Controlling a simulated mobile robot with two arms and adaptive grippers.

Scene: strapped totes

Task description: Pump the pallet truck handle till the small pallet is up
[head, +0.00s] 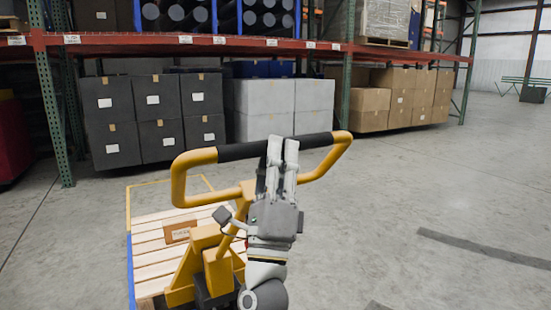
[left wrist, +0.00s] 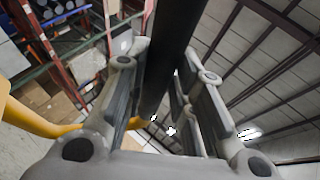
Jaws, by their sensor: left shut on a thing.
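The yellow pallet truck handle (head: 184,178) is a loop with a black grip bar (head: 240,151) across its top. My left gripper (head: 283,150) is shut on the black grip bar, near its middle. In the left wrist view the black bar (left wrist: 173,50) runs between the two fingers of my left gripper (left wrist: 165,85). The yellow truck body (head: 205,262) stands below the handle. The small wooden pallet (head: 155,250) lies beyond it, partly hidden by the truck. I cannot tell how high the pallet is off the floor. My right gripper is not in view.
A rack with an orange beam (head: 120,40) and green posts (head: 57,120) stands behind. Black boxes (head: 110,120), grey boxes (head: 255,97) and cardboard boxes (head: 375,98) sit under it. The concrete floor (head: 430,200) to the right is clear.

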